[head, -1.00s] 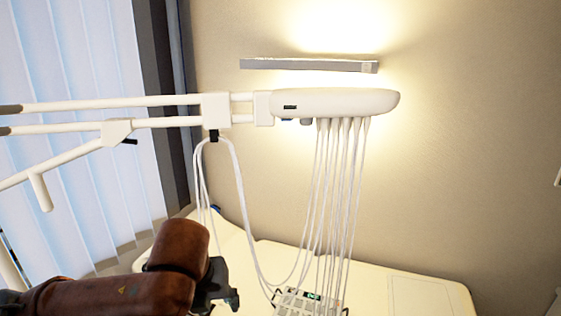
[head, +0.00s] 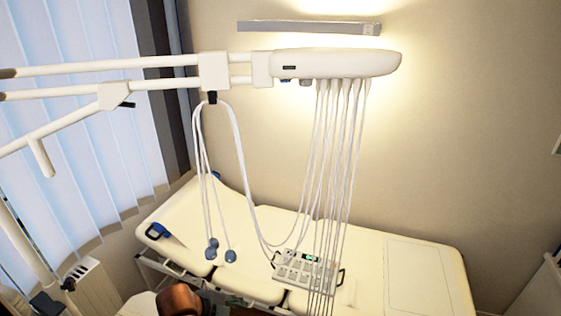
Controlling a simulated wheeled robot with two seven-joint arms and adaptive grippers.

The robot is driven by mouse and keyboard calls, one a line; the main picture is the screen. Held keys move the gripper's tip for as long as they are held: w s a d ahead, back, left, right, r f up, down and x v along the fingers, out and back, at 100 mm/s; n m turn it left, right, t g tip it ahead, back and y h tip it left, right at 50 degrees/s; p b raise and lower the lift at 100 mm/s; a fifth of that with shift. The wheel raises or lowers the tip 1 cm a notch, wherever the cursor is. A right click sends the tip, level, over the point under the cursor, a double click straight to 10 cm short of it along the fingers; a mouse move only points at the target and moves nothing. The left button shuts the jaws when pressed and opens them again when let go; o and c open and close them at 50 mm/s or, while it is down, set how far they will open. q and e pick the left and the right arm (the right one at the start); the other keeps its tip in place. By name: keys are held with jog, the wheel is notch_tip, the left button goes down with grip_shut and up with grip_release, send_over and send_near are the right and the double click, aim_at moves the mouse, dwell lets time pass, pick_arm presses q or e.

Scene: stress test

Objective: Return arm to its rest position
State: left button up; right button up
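My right gripper is out of view. A white jointed equipment arm (head: 150,62) reaches in from the left. It ends in a rounded white head (head: 335,63) in front of the wall, with several pale cables hanging down.
A cream examination bed (head: 425,275) stands along the wall. A wall lamp (head: 310,27) is above.

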pick_arm(q)
jog(key=s+a+f+n+y, duration=0.2)
jog(key=s+a+f+n, duration=0.7)
jog(key=a+f+n, duration=0.45)
jog(key=s+a+f+n+g+y, duration=0.1)
jog(key=s+a+f+n+y, duration=0.15)
jog(key=s+a+f, duration=0.4)
jog(key=s+a+f+n+y, duration=0.2)
jog(key=s+a+f+n, duration=0.15)
jog(key=s, duration=0.55)
notch_tip(320, 180, down, 38)
jog(key=s+d+g+h+b, duration=0.1)
jog(key=s+d+b, duration=0.1)
jog(key=b, duration=0.6)
jog(key=s+f+g+b, duration=0.1)
jog(key=s+f+b, duration=0.5)
jog(key=s+f, duration=1.3)
notch_tip(320, 180, down, 4)
jog(key=shift+s+r+m+g, duration=0.15)
jog(key=shift+r+m+g, duration=0.15)
jog(key=shift+m, duration=0.15)
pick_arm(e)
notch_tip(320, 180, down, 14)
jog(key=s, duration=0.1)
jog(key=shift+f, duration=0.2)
pick_arm(q)
jog(key=shift+c, duration=0.3)
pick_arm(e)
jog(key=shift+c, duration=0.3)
